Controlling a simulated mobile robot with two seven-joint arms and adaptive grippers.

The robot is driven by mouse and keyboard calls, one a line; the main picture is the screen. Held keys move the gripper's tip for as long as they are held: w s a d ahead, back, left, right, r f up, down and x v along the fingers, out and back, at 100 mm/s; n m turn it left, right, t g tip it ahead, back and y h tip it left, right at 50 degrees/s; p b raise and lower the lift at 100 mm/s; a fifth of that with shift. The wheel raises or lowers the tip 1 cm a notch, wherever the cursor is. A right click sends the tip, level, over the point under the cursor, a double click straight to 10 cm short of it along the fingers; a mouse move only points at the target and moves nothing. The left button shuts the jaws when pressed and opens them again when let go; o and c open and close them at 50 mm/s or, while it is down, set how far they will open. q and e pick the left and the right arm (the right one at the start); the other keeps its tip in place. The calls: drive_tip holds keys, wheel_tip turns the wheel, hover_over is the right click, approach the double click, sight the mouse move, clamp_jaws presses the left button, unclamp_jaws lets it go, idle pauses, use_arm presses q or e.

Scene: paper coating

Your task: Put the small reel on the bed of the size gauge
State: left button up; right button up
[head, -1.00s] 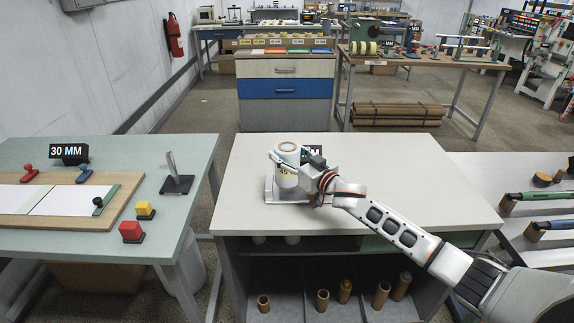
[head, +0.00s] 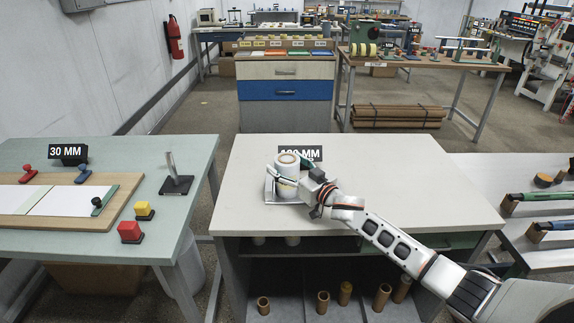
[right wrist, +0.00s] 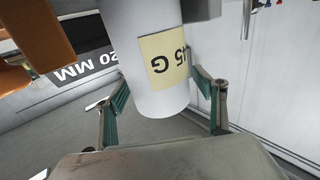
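The small reel (head: 286,178) is a white roll with a brown core and a yellow label. It stands upright at the metal size gauge (head: 269,190) on the middle table; the reel hides much of the gauge, so its contact with the bed is not clear. In the right wrist view the reel (right wrist: 150,65) stands between the two fingers. My right gripper (head: 290,170) is around the reel, with its fingers apart and gaps beside the reel's lower end, so it looks open. My left gripper is not in view.
A "120 MM" sign (head: 300,153) stands behind the reel. The middle table (head: 400,180) is otherwise clear. Several brown cores (head: 323,301) stand on the shelf below. The left table (head: 120,235) carries a board, stamps and a metal post (head: 171,166).

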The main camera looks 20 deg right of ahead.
drive_tip(key=shift+r, duration=0.3)
drive_tip(key=v, duration=1.2)
drive_tip(key=s+f+h, duration=0.2)
drive_tip(key=s+f, duration=0.1)
drive_tip(key=s+a+f+g, duration=0.1)
drive_tip(key=s+f, duration=0.1)
drive_tip(key=shift+s+h, duration=0.1)
drive_tip(key=shift+h, duration=0.3)
drive_tip(key=s+d+f+n+g+h, duration=0.1)
drive_tip(key=s+d+f+g+h, duration=0.25)
drive_tip(key=s, duration=0.55)
drive_tip(key=s+d+f+n+g+h, duration=0.15)
drive_tip(key=s+d, duration=0.25)
drive_tip(key=s, duration=0.6)
drive_tip(key=s+d+f+n+g+h, duration=0.1)
drive_tip(key=s+d+f+g+h, duration=0.25)
drive_tip(key=s, duration=0.55)
drive_tip(key=w+a+f+m+t+y, duration=0.1)
drive_tip(key=a+f+m+t+y, duration=0.2)
drive_tip(key=a+f+y, duration=0.4)
drive_tip(key=a+f, duration=0.6)
drive_tip(key=a, duration=0.3)
drive_tip(key=shift+w+f+t, duration=0.15)
drive_tip(key=shift+f+t, duration=0.2)
drive_tip(key=shift+f, duration=0.05)
